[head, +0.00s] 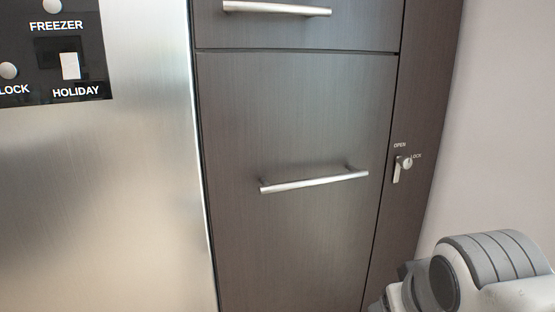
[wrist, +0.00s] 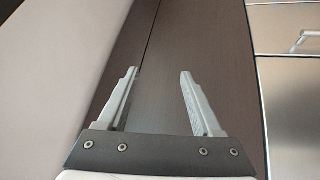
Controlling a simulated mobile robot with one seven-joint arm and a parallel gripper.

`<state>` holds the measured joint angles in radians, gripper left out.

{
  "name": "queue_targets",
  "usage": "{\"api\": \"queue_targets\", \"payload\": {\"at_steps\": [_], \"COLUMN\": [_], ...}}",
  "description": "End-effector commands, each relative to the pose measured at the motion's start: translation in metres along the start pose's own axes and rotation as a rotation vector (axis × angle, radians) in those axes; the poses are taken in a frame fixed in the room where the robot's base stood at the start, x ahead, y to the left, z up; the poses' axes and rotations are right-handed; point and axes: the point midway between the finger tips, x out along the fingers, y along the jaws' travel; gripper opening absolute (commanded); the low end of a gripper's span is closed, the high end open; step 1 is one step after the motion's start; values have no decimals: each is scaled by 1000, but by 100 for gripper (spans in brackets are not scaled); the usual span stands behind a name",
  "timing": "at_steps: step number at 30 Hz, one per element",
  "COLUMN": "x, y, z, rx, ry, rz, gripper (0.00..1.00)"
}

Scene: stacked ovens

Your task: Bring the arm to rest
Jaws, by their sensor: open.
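My gripper (wrist: 158,73) shows in the wrist view with its two pale fingers spread wide apart. Nothing is between them, and a dark wood-grain panel fills the view behind. In the head view, part of my arm (head: 485,270) is at the lower right corner, in front of the pale wall. My gripper's fingers cannot be made out in the head view.
A dark cabinet front (head: 290,130) has a horizontal bar handle (head: 314,182), with another handle (head: 276,8) above. A small lock lever (head: 399,168) is on the right panel. A steel appliance (head: 100,200) stands left. A pale wall (head: 500,110) bounds the right.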

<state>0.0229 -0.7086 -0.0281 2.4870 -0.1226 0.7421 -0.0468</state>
Motion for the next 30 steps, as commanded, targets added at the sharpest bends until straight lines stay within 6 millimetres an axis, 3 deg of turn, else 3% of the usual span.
{"api": "queue_targets", "payload": {"at_steps": [3,6,21,30], "x": [-15,-43,-143,-183], "y": [-40,-30,-13,-7], "z": [38,12,-59,-87], "rx": [91,87,85,84], "ry": [-138,-127,-125,-125], "rz": [-115,-102,-100,-99], "gripper": [67,67,67,67]}}
